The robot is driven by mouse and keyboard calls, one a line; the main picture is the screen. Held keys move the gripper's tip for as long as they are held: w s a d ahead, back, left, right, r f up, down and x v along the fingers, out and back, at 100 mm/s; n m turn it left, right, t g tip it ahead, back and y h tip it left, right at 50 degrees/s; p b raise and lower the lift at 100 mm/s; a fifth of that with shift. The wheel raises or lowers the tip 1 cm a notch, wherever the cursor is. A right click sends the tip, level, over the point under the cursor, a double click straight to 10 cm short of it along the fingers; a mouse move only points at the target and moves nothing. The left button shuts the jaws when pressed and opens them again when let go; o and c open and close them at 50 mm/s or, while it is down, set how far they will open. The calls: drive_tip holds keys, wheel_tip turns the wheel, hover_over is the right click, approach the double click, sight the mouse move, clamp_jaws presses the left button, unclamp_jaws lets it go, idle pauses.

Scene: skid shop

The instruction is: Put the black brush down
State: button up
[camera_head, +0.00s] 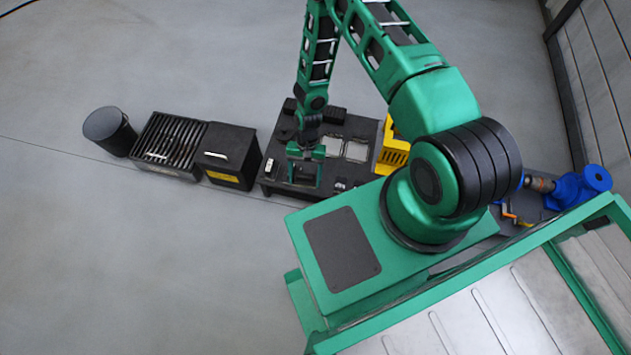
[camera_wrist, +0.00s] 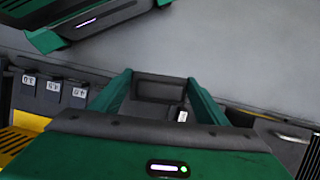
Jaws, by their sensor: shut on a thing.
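My gripper (camera_head: 305,154) reaches down over the dark bench (camera_head: 274,180), near its left part. In the wrist view its two green fingers (camera_wrist: 163,98) are shut on a dark, blocky thing, which I take to be the black brush (camera_wrist: 158,86). Only part of the brush shows, and its bristles cannot be made out. In the head view the fingers and arm make it hard to pick out. I cannot tell whether it touches the bench top.
Left of the bench stand a black box (camera_head: 227,150), a slatted grille unit (camera_head: 168,143) and a black round bin (camera_head: 108,129). Two pale square plates (camera_head: 357,151) and a yellow crate (camera_head: 393,152) are to the right. Labelled dark blocks (camera_wrist: 53,91) show in the wrist view.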

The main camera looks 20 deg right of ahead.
wheel_tip(320, 180, down, 3)
drive_tip(key=s+a+m, duration=0.1)
drive_tip(key=s+a, duration=0.1)
drive_tip(key=s, duration=0.1)
drive_tip(key=w+d+f, duration=0.4)
drive_tip(key=w+d, duration=0.1)
drive_tip(key=w+d+f, duration=0.2)
drive_tip(key=w+d, duration=0.1)
drive_tip(key=shift+w+d+f, duration=0.1)
drive_tip(key=shift+w+f, duration=0.05)
drive_tip(key=shift+f, duration=2.1)
drive_tip(key=shift+f, duration=0.1)
drive_tip(key=o, duration=1.2)
